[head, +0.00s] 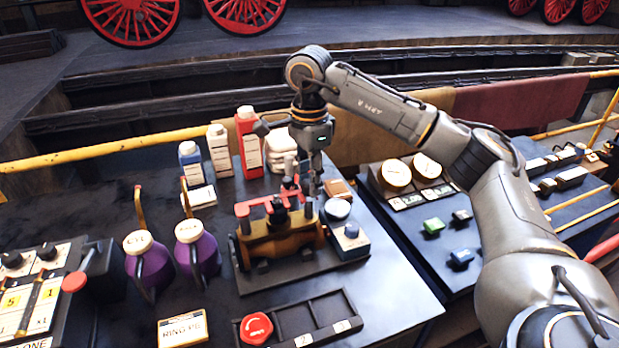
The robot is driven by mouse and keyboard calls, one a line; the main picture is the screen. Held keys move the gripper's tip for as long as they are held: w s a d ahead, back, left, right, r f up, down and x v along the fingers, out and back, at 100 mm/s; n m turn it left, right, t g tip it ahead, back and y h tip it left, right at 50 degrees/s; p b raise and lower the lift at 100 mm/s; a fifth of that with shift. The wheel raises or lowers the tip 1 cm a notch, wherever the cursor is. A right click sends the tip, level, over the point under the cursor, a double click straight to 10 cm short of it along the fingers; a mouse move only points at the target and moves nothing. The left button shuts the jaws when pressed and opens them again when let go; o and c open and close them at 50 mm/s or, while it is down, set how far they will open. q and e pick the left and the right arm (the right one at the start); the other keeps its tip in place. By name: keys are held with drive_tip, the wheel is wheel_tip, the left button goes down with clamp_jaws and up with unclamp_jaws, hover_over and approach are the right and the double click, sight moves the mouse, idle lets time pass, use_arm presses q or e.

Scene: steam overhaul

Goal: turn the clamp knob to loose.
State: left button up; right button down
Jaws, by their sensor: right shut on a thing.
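A red clamp (262,204) sits across a brass cylinder (285,240) on a dark base in the middle of the bench. My right gripper (314,186) reaches down from above at the right end of the red clamp. Its fingers are shut on the small clamp knob there, which they mostly hide; which way the knob is turned cannot be read. My left gripper is not in view.

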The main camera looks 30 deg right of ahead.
drive_tip(key=n, duration=0.4)
drive_tip(key=shift+n, duration=0.3)
drive_tip(key=n, duration=0.4)
drive_tip(key=shift+n, duration=0.3)
drive_tip(key=n, duration=0.4)
drive_tip(key=shift+n, duration=2.1)
drive_tip(key=c, duration=1)
unclamp_jaws()
wheel_tip(320, 180, up, 12)
drive_tip(key=shift+r, duration=0.1)
